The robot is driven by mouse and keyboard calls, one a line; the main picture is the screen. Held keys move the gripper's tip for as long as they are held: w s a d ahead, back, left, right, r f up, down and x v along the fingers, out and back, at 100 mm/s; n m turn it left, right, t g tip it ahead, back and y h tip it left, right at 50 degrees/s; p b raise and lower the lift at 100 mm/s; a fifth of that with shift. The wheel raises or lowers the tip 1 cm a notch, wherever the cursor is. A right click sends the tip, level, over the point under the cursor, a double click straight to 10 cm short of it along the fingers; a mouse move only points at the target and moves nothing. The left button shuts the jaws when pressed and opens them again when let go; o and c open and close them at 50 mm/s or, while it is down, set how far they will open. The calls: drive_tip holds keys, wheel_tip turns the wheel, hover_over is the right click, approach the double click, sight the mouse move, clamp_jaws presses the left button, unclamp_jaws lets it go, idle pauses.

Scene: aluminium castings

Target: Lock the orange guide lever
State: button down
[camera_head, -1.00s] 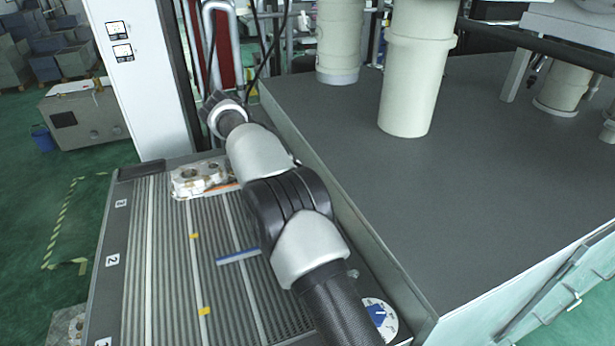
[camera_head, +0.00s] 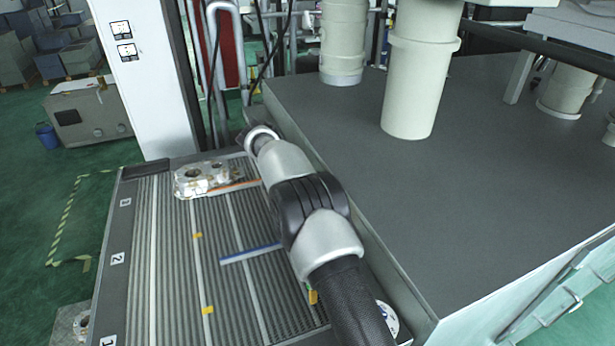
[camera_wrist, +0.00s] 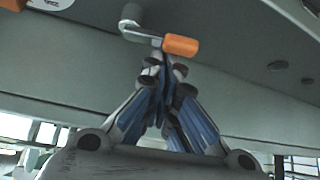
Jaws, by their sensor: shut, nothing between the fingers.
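My gripper (camera_wrist: 162,68) is shut and empty. Its blue-padded fingers come together just below the handle and crank arm in the picture. I cannot tell whether the fingertips touch the lever. In the head view my arm reaches along the right side of the slatted table, and its own links hide the gripper and the lever.
A metal casting (camera_head: 201,178) sits at the far end of the slatted table (camera_head: 165,270), with an orange strip (camera_head: 236,187) beside it. A blue strip (camera_head: 250,254) lies mid-table. A large dark platform (camera_head: 480,180) with a raised edge stands right of my arm.

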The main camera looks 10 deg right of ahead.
drive_tip(key=shift+a+f+n+t+b, duration=0.15)
drive_tip(key=shift+n+t+b, duration=0.35)
drive_tip(key=shift+b, duration=1.05)
drive_tip(key=n+b, duration=0.1)
drive_tip(key=b, duration=0.1)
drive_tip(key=a+n+y+b, duration=0.1)
drive_tip(key=b, duration=0.2)
drive_tip(key=shift+f+t, duration=0.15)
drive_tip(key=shift+t, duration=0.25)
drive_tip(key=n+b, duration=0.1)
drive_tip(key=n+t+b, duration=0.1)
drive_tip(key=b, duration=0.1)
drive_tip(key=n+y+b, duration=0.1)
drive_tip(key=shift+s+a, duration=0.25)
drive_tip(key=shift+a, duration=0.15)
drive_tip(key=n, duration=0.1)
drive_tip(key=t+y+b, duration=0.1)
drive_tip(key=n+b, duration=0.1)
drive_tip(key=shift+s+a+r+n+y, duration=0.2)
drive_tip(key=shift+s+a+n+y, duration=0.1)
drive_tip(key=shift+a+y, duration=0.1)
drive_tip(key=n, duration=0.1)
drive_tip(key=n+y, duration=0.1)
drive_tip(key=n+t+y, duration=0.1)
drive_tip(key=shift+s+a+r+b, duration=0.15)
drive_tip(key=shift+s+a+b, duration=0.25)
drive_tip(key=shift+s+a+n+b, duration=0.3)
drive_tip(key=shift+s+a+b, duration=0.1)
drive_tip(key=shift+s+b, duration=0.3)
drive_tip(key=shift+b, duration=0.15)
